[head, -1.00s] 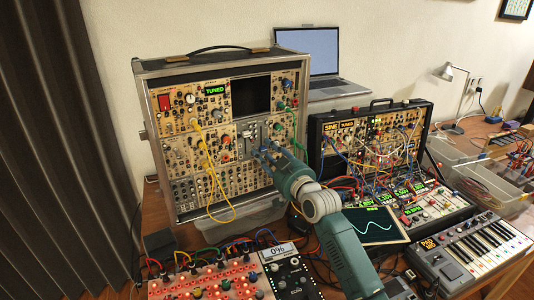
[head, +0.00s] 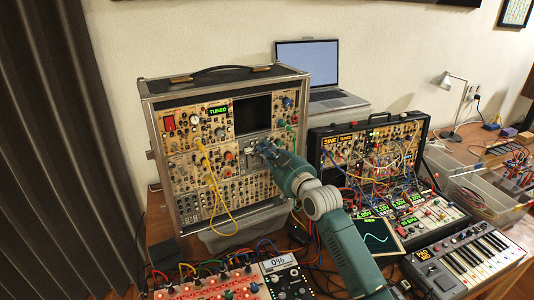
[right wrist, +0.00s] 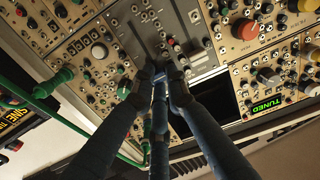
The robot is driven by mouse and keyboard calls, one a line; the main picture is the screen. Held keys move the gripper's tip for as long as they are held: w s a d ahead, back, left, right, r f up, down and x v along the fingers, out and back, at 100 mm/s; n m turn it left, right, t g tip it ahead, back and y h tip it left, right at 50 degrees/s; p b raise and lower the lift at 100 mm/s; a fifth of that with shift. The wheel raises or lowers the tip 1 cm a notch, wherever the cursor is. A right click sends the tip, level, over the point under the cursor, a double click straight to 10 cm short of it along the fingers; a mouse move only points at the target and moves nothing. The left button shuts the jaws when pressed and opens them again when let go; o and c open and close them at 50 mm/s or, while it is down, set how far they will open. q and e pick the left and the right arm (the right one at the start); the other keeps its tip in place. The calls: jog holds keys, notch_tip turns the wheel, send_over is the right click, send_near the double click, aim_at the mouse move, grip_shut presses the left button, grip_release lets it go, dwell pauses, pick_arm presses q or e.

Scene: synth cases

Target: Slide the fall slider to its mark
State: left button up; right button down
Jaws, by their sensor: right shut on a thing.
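The tall modular case (head: 147,93) stands at the left of the bench in the head view. A grey module (head: 250,160) sits below its dark screen. My right gripper (head: 260,148) is at this module. In the right wrist view, the same gripper (right wrist: 160,76) has its fingertips closed together at the grey panel (right wrist: 182,18), over its slider area. It is shut on a small slider cap there, mostly hidden between the fingertips. I cannot read the slider's label, and its mark is not clear. My left gripper is not in view.
A yellow cable (head: 213,183) hangs down the case, left of my gripper. Green plugs (right wrist: 65,75) stick out near my fingers in the wrist view. A smaller patched case (head: 322,130), a keyboard (head: 470,262) and an oscilloscope screen (head: 378,238) crowd the right.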

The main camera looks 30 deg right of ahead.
jog(key=shift+d+r, duration=0.15)
jog(key=shift+r, duration=0.1)
jog(key=c, duration=1.7)
grip_release()
jog(key=shift+r, duration=0.1)
jog(key=shift+o, duration=0.3)
jog(key=shift+s+f, duration=0.15)
jog(key=shift+f, duration=0.05)
jog(key=s+a, duration=0.1)
jog(key=s, duration=1)
jog(key=shift+s, duration=0.4)
